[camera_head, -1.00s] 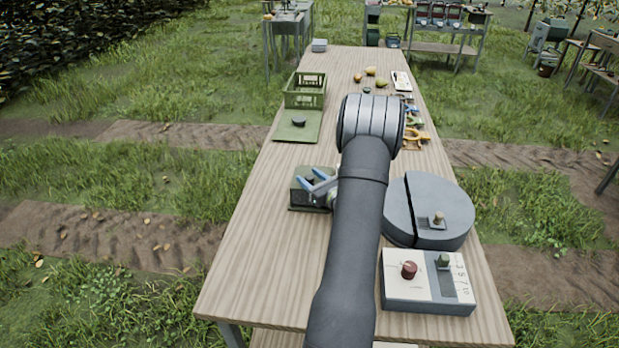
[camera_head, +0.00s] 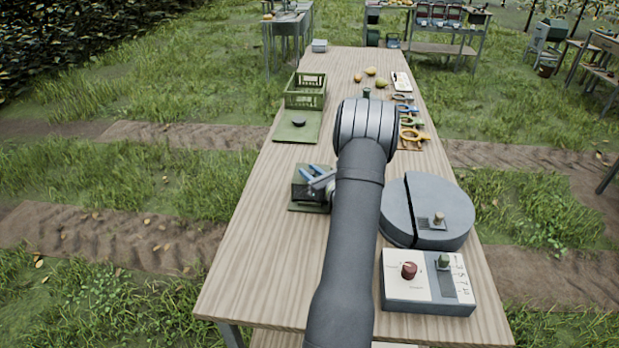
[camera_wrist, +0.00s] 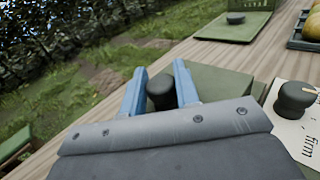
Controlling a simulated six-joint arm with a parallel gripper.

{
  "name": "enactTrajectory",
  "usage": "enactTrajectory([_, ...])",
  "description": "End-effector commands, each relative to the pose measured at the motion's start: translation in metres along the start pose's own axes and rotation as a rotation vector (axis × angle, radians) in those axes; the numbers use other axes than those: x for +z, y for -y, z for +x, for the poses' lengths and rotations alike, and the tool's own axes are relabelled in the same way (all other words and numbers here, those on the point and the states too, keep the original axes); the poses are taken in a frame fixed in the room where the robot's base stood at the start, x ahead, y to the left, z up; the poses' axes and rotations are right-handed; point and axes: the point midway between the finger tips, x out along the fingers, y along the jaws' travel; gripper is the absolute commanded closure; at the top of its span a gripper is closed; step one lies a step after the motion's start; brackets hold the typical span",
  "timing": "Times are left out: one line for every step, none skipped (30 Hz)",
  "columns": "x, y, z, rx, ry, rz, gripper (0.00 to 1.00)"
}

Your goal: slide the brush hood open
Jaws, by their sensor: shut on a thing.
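The brush hood appears to be the small green box (camera_head: 300,191) on a flat green base at the left middle of the table, partly hidden by my arm. My gripper (camera_head: 311,172) is at its top. In the wrist view, the two blue fingers of my gripper (camera_wrist: 160,88) stand on either side of a black knob (camera_wrist: 160,92) and are shut on it. A green surface (camera_wrist: 222,84) lies beside and beyond the fingers. The inside of the box and any brush are hidden.
A green plate with a black knob (camera_head: 299,122) and a green crate (camera_head: 305,91) stand beyond. A grey round drum (camera_head: 452,210) and a control box (camera_head: 428,298) lie right of my arm. The table's left front is clear.

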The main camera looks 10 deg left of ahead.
Motion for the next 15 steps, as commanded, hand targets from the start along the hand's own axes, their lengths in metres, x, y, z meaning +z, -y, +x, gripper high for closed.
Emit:
enactTrajectory([0.0, 0.009, 0.009, 0.0, 0.002, -0.003, 1.0])
enactTrajectory([0.0, 0.014, 0.013, 0.0, 0.003, -0.002, 1.0])
enactTrajectory([0.0, 0.02, 0.02, -0.001, 0.002, -0.003, 1.0])
enactTrajectory([0.0, 0.024, 0.024, 0.0, 0.002, -0.003, 1.0])
enactTrajectory([-0.001, 0.029, 0.029, 0.0, 0.002, -0.002, 1.0])
enactTrajectory([0.0, 0.034, 0.034, 0.0, 0.002, -0.003, 1.0])
enactTrajectory([0.0, 0.039, 0.038, -0.001, 0.002, -0.002, 1.0])
enactTrajectory([0.0, 0.042, 0.042, -0.001, 0.001, -0.002, 1.0])
enactTrajectory([0.0, 0.047, 0.046, -0.001, 0.002, -0.001, 1.0])
enactTrajectory([0.0, 0.05, 0.049, -0.001, 0.002, -0.001, 1.0])
enactTrajectory([0.0, 0.052, 0.052, -0.001, 0.001, -0.002, 1.0])
enactTrajectory([0.0, 0.055, 0.055, -0.001, 0.001, -0.002, 1.0])
enactTrajectory([0.0, 0.057, 0.056, -0.001, 0.0, -0.001, 1.0])
enactTrajectory([0.0, 0.058, 0.057, -0.001, 0.0, 0.0, 1.0])
enactTrajectory([0.0, 0.059, 0.059, -0.001, 0.0, 0.0, 1.0])
